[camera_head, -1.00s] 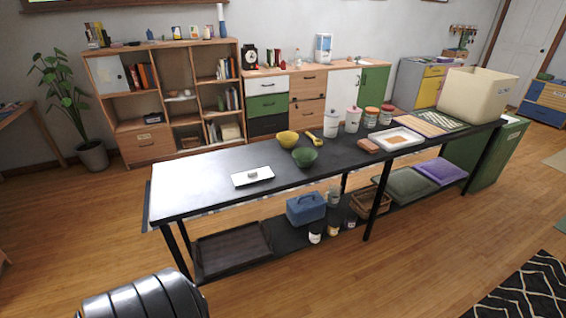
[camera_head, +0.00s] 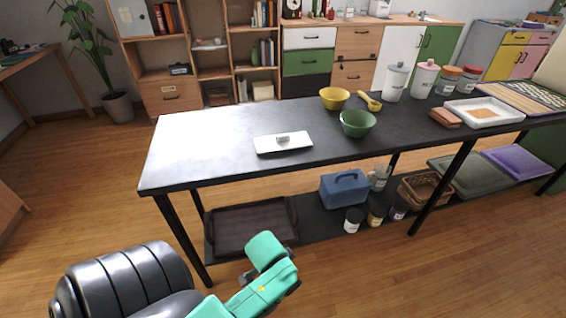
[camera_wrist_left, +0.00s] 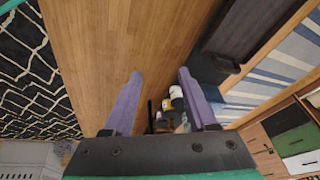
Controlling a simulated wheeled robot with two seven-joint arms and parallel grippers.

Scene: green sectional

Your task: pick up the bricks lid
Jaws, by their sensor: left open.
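A white rectangular lid (camera_head: 283,143) with a small raised handle lies flat on the black table (camera_head: 215,135), left of the green bowl; I take it as the bricks lid. My left arm shows in teal in the head view, low in front of the table, with the lid beyond it. The fingers of my left gripper (camera_wrist_left: 162,85) are purple in the left wrist view, spread apart with nothing held. The lid is not in the left wrist view. My right gripper is not in view.
A green bowl (camera_head: 357,123) and a yellow bowl (camera_head: 334,98) stand right of the lid. The table's left end is clear. On the lower shelf are a dark tray (camera_head: 240,228), a blue toolbox (camera_head: 344,188) and several jars.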

